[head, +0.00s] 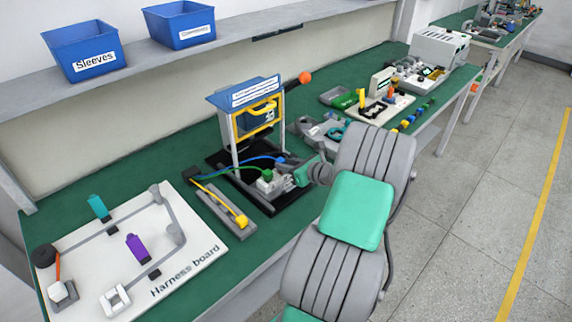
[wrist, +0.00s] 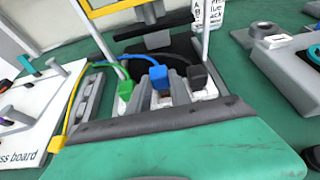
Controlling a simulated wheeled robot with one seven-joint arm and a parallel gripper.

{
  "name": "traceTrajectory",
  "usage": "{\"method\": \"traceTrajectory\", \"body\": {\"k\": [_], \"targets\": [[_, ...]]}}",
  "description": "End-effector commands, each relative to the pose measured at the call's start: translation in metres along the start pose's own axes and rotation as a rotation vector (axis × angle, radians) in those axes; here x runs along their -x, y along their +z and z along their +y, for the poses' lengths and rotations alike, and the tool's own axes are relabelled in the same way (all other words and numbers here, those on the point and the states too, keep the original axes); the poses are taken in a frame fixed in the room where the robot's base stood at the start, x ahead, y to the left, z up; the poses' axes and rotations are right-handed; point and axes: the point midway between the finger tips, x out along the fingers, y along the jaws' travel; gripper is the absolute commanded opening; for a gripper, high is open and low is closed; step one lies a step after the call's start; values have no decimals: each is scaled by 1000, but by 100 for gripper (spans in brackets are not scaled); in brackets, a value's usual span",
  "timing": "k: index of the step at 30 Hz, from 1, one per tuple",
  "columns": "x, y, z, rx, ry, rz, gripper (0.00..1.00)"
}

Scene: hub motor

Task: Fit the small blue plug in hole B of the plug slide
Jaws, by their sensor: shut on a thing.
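The blue plug (wrist: 159,77) sits at the end of a blue cable, between the green plug (wrist: 124,88) and a black plug-like piece (wrist: 197,75). It also shows in the head view (head: 281,160). My gripper (head: 287,174) is at the foot of the upright stand and appears shut on the blue plug; the fingers are hard to make out. The pale grey block (head: 268,184) under the plugs seems to be the plug slide. Its holes and letters cannot be read, and my gripper partly covers it. Whether the plug is inside a hole cannot be told.
A grey rail with a yellow plug (head: 241,221) lies left of the stand. The blue-topped stand (head: 246,95) rises behind. The white harness board (head: 196,260) is at left. A grey fixture (head: 312,132) stands to the right. Green mat is bare along the front edge.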

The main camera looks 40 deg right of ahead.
Motion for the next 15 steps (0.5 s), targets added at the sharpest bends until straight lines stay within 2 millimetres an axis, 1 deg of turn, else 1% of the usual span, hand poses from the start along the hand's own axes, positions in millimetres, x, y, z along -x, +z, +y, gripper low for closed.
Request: {"method": "traceTrajectory", "body": {"k": [15], "targets": [[-4, -10, 0, 0, 0, 0, 0]]}}
